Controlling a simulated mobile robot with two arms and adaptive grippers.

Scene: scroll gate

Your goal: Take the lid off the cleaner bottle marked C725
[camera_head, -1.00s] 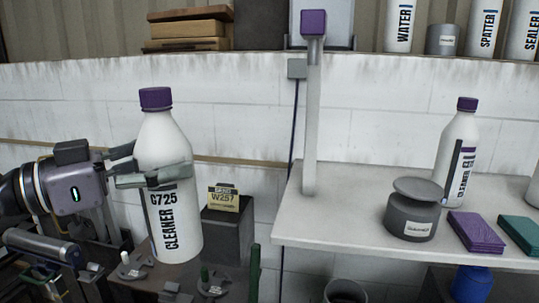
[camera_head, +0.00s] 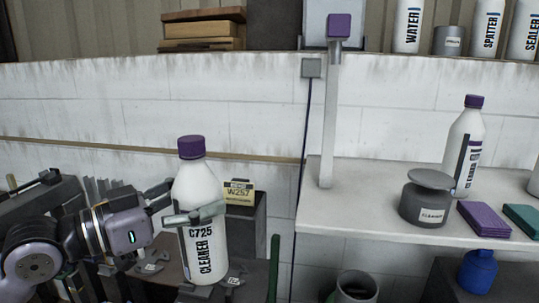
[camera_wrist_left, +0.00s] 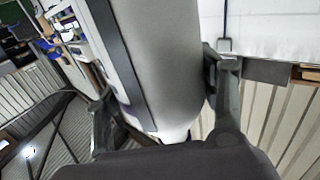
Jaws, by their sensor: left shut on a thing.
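The cleaner bottle marked C725 (camera_head: 205,250) is white with black lettering and stands upright at the left in the head view. Its purple lid (camera_head: 191,147) is on its top. My left gripper (camera_head: 192,212) is shut around the bottle's upper body, below the lid. In the left wrist view the bottle (camera_wrist_left: 165,60) fills the space between the fingers of my left gripper (camera_wrist_left: 165,100). My right gripper is not in view.
A second cleaner bottle with a purple lid (camera_head: 462,150) stands on the white shelf (camera_head: 390,225) at the right. A grey jar (camera_head: 424,200) and purple cloths (camera_head: 484,219) are beside it. A white post (camera_head: 330,120) rises at the shelf's left end. A W257 sign (camera_head: 238,192) is behind the held bottle.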

